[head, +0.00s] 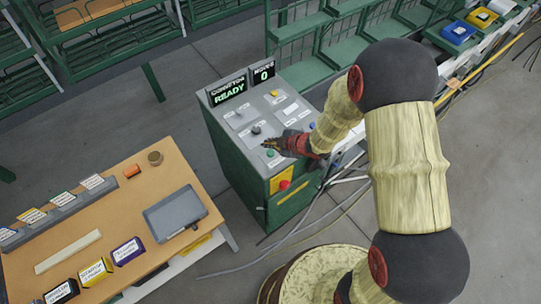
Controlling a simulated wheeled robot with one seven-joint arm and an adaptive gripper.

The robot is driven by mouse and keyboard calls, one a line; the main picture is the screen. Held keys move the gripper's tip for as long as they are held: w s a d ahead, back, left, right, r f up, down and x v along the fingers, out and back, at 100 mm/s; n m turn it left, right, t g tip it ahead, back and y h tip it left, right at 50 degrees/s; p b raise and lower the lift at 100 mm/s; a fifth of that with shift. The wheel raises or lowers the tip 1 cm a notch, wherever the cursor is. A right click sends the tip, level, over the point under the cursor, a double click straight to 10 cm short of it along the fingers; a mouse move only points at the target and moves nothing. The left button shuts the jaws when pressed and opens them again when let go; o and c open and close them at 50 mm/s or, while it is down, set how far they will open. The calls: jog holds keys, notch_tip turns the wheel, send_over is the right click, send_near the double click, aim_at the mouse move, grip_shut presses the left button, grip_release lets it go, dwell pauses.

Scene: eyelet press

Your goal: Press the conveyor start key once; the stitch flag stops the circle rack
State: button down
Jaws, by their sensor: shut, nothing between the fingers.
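The grey-topped control console (222,122) stands in the middle of the head view on a green cabinet. Its left display (229,92) reads "READY" and its right display (263,74) shows "0". Several small keys sit on the sloped panel, among them a dark key (256,130), a green key (270,153) and a blue key (312,126). Their labels are too small to read, so I cannot tell which is the conveyor start key. My gripper (268,144) is shut and empty, over the panel's lower part beside the green key; contact cannot be told. I cannot identify the stitch flag or circle rack.
A red stop button (284,185) is on the console front. A wooden table (135,205) with a grey tray (175,214) and labelled boxes stands at left. Green racks (345,50) stand behind. Cables (300,232) lie on the floor at the console's right.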

aim_at(270, 154)
jog(key=shift+f+b, duration=0.9)
jog(key=shift+f, duration=0.6)
jog(key=shift+f, duration=0.1)
jog(key=shift+f+b, duration=0.25)
jog(key=shift+b, duration=0.05)
